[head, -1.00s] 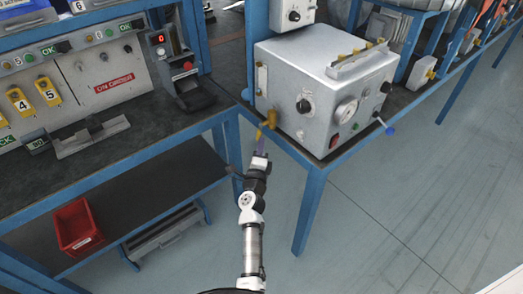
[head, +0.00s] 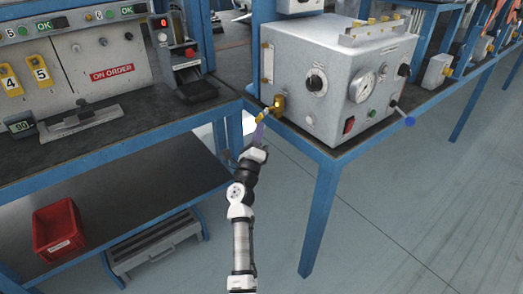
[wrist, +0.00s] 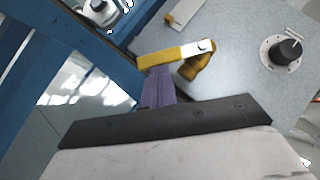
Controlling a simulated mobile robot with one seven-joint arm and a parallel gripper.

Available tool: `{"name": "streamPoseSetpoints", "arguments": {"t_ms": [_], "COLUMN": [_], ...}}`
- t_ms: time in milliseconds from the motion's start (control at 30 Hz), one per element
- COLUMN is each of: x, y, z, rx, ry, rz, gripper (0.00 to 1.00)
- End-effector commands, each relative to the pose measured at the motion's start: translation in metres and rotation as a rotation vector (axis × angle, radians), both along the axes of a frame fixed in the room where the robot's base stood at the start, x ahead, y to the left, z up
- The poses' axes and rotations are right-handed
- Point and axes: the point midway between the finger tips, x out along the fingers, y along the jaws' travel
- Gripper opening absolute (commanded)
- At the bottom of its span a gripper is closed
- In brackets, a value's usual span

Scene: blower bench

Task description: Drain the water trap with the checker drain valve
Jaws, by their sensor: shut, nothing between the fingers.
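The checker is a grey metal box (head: 318,75) with a gauge and knobs, standing on the corner of the right bench. Its brass drain valve (head: 278,103) sits low at the left of its front, with a yellow lever (head: 265,118) slanting down to the left. In the wrist view the yellow lever (wrist: 168,57) lies beside the brass valve body (wrist: 198,64). My gripper (head: 260,134) is just below the lever. Its purple fingers (wrist: 158,72) are shut and empty, with their tips at the lever's lower edge; whether they touch it I cannot tell. I cannot make out the water trap.
The blue bench edge and leg (head: 317,215) stand right of my arm. The left bench has a lower shelf with a red bin (head: 58,230). A blue-tipped lever (head: 408,120) sticks out at the box's right. Open floor lies in front.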

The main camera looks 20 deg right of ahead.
Motion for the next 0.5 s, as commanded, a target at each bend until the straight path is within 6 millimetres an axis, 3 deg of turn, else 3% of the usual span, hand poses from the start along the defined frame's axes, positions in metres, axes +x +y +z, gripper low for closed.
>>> {"name": "streamPoseSetpoints", "arguments": {"t_ms": [33, 500], "x": [0.003, 0.02], "y": [0.002, 0.008], "z": [-0.01, -0.005], "rx": [0.008, 0.106], "ry": [-0.029, -0.295], "rz": [0.002, 0.002], "gripper": [0.0, 0.0]}}
